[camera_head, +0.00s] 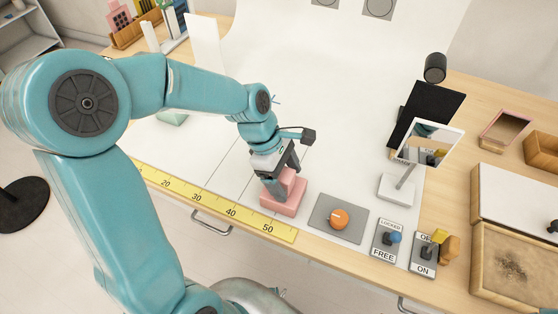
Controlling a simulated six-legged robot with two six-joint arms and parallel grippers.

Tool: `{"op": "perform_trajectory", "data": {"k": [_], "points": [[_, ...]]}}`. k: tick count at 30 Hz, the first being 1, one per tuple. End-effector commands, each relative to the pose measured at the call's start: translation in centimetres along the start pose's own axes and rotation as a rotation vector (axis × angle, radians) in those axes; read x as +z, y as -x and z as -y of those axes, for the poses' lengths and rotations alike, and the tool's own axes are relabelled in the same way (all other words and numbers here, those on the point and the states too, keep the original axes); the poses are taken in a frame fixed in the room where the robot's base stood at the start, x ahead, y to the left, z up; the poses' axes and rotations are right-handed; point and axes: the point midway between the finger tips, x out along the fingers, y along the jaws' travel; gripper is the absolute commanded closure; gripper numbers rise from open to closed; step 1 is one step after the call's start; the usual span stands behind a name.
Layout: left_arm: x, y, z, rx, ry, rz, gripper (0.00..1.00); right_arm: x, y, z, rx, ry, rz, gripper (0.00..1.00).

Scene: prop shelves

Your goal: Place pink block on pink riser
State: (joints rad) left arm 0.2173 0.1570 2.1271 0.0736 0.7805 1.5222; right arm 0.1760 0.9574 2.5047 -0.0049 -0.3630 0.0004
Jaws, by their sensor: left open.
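The pink riser (284,207) stands on the white sheet near the front edge of the table, just behind the yellow ruler. The pink block (295,184) is on top of the riser, partly hidden by my left gripper (275,190). That gripper points down over the riser with its dark fingers open beside the block. I cannot tell whether a finger touches the block. My right gripper is not in view.
The yellow ruler (190,194) runs along the front edge. The white sheet behind the gripper is mostly clear.

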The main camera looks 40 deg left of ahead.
Motion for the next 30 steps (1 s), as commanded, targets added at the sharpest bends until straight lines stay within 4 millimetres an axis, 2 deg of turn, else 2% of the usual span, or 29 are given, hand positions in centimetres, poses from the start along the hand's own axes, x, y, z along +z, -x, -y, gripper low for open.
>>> {"op": "perform_trajectory", "data": {"k": [9,15,20,30], "points": [[0.0,7.5,-0.1,0.008,0.001,-0.001,0.22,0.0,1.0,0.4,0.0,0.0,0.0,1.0],[0.0,10.5,-0.1,0.005,0.001,0.0,0.22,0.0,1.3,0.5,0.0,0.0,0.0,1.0],[0.0,11.3,0.0,0.003,0.001,0.0,0.22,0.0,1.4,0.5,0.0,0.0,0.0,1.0],[0.0,11.3,0.0,0.002,0.0,0.0,0.22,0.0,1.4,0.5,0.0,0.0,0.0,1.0]]}}
